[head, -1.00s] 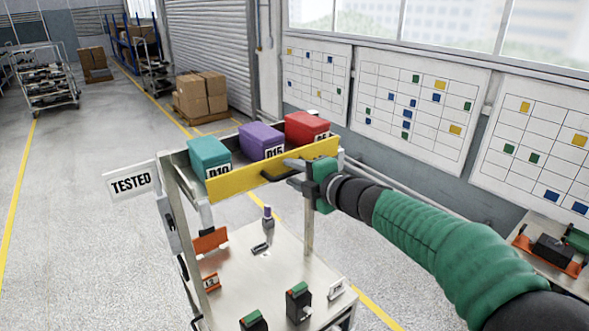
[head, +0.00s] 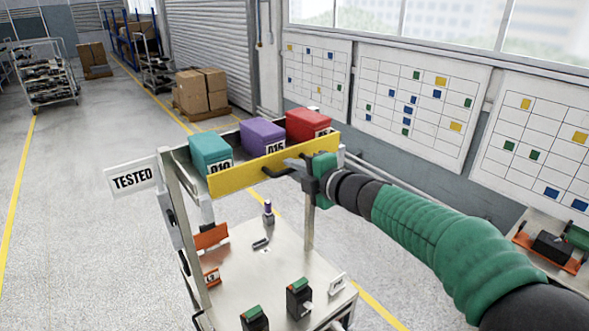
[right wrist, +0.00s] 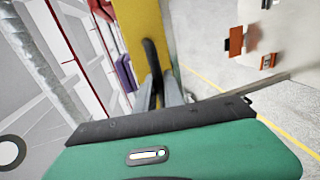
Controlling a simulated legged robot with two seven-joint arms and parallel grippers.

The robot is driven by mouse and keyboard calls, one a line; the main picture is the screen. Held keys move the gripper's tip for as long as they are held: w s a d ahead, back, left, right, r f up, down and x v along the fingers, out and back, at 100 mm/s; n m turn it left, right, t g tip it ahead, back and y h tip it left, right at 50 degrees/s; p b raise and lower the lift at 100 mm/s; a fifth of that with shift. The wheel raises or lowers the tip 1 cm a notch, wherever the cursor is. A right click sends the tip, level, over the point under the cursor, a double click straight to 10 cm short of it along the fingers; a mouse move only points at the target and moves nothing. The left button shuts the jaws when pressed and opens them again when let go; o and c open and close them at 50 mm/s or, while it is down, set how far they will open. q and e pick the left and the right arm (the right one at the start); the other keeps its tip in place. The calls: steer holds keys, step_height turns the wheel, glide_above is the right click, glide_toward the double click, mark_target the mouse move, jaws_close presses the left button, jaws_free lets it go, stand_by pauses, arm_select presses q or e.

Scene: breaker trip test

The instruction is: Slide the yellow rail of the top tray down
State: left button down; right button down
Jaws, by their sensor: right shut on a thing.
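The yellow rail (head: 240,176) runs along the front of the top tray (head: 182,163), slightly tilted in the picture. It stands up in front of the bins and covers the lower part of their labels. A black handle (head: 272,172) sticks out from its front face. My right gripper (head: 290,169) is shut on this handle, coming from the right. In the right wrist view the yellow rail (right wrist: 140,30) fills the upper middle and the black handle (right wrist: 150,58) lies between the grey fingers (right wrist: 158,92). My left gripper is not in view.
Teal (head: 209,148), purple (head: 262,136) and red (head: 307,124) bins sit in the top tray. A TESTED sign (head: 132,178) juts out left. Open floor lies left.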

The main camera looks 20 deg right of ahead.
steer(key=shift+f, duration=0.1)
stand_by(0.8)
step_height(320, 180, down, 6)
steer(key=b, duration=0.4)
steer(key=shift+r+b, duration=0.2)
steer(key=shift+b, duration=0.2)
steer(key=c, duration=1.5)
jaws_free()
steer(key=shift+o, duration=0.2)
steer(key=shift+w, duration=0.15)
steer(key=shift+d, duration=0.1)
steer(key=b+v, duration=0.3)
steer(key=v, duration=1.3)
steer(key=shift+s, duration=0.3)
